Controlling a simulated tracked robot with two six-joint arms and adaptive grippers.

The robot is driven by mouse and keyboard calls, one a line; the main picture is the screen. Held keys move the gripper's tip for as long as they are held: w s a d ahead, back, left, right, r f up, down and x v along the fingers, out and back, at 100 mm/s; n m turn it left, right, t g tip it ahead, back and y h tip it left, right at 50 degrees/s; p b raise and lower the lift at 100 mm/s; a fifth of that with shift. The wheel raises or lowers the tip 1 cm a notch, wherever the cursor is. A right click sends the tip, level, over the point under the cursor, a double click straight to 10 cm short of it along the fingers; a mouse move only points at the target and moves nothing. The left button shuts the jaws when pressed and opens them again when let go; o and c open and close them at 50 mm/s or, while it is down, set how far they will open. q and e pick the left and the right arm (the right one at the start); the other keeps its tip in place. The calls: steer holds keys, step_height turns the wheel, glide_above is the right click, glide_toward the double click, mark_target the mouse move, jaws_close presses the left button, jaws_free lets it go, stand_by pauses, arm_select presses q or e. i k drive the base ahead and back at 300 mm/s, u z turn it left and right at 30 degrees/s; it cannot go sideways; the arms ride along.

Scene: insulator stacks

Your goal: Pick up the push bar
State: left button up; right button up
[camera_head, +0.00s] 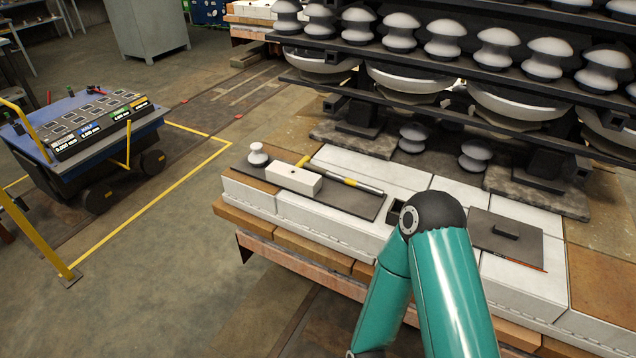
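A slim metal bar with yellow sections (367,187), which looks like the push bar, lies on a dark mat (335,200) on the pale block deck. It lies behind a white rectangular block (293,179), which hides part of it. A small white insulator (258,153) stands at the mat's left end. A teal arm of mine comes up from the bottom, with its dark joint just right of the mat. Neither of my grippers shows in this view.
Racks of insulators (445,40) stand behind the deck. A dark plate with a small black block (506,230) lies to the right. A blue cart (85,125) stands at the left inside yellow floor lines. The floor in front at left is clear.

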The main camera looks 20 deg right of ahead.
mark_target(304, 164)
steer(key=z, duration=0.15)
steer(key=i, duration=0.9)
steer(key=u, duration=0.05)
